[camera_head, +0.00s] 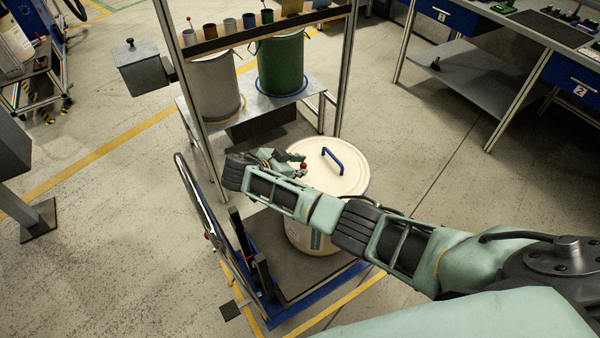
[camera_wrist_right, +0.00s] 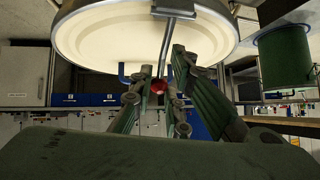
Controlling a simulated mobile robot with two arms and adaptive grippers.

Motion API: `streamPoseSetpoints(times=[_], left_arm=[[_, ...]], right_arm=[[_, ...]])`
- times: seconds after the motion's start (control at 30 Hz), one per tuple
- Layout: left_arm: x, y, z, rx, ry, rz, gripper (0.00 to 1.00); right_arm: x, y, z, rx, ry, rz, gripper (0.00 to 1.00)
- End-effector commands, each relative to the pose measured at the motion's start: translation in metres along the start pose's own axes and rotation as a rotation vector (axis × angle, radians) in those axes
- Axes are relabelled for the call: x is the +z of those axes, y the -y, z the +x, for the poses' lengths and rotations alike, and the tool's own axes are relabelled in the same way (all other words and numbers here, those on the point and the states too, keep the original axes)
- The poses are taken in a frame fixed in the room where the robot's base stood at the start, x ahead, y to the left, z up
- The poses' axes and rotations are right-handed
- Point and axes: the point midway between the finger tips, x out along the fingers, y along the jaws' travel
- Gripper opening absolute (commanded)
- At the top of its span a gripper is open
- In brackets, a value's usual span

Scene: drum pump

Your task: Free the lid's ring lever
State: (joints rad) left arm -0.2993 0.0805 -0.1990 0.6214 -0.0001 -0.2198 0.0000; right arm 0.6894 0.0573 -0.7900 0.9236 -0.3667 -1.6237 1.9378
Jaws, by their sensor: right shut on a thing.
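A cream drum (camera_head: 320,238) stands on the trolley, with a cream lid (camera_head: 345,183) on top carrying a blue handle (camera_head: 333,158). The lid fills the top of the right wrist view (camera_wrist_right: 100,40). A grey metal ring lever (camera_wrist_right: 167,45) runs from the lid's rim towards my fingers and has a red end (camera_wrist_right: 157,87). My right gripper (camera_wrist_right: 160,90) is shut on the lever near this red end; in the head view the gripper (camera_head: 294,163) is at the left side of the lid, partly hidden by my arm. My left gripper is out of view.
The blue trolley (camera_head: 296,313) has an upright handle (camera_head: 192,197) at its left. Behind the drum is a frame with a shelf of small cups (camera_head: 230,24), a grey drum (camera_head: 212,85) and a green drum (camera_head: 281,65). Open floor lies to the right.

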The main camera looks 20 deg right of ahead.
Motion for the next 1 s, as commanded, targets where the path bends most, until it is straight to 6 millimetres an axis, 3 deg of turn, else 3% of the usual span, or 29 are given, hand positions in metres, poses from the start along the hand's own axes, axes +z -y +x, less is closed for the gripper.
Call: streamPoseSetpoints(times=[0.23,0.8,0.83,1.0], left_arm=[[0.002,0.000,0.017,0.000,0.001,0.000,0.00],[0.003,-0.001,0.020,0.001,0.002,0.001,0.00],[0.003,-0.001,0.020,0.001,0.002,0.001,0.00],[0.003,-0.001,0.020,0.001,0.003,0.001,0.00]], right_arm=[[0.002,0.005,-0.008,-0.011,-0.094,-0.015,0.00],[0.001,0.003,-0.009,-0.004,-0.126,-0.023,0.00],[0.001,0.003,-0.009,-0.004,-0.126,-0.023,0.17],[0.001,0.003,-0.009,-0.003,-0.126,-0.024,0.27]])
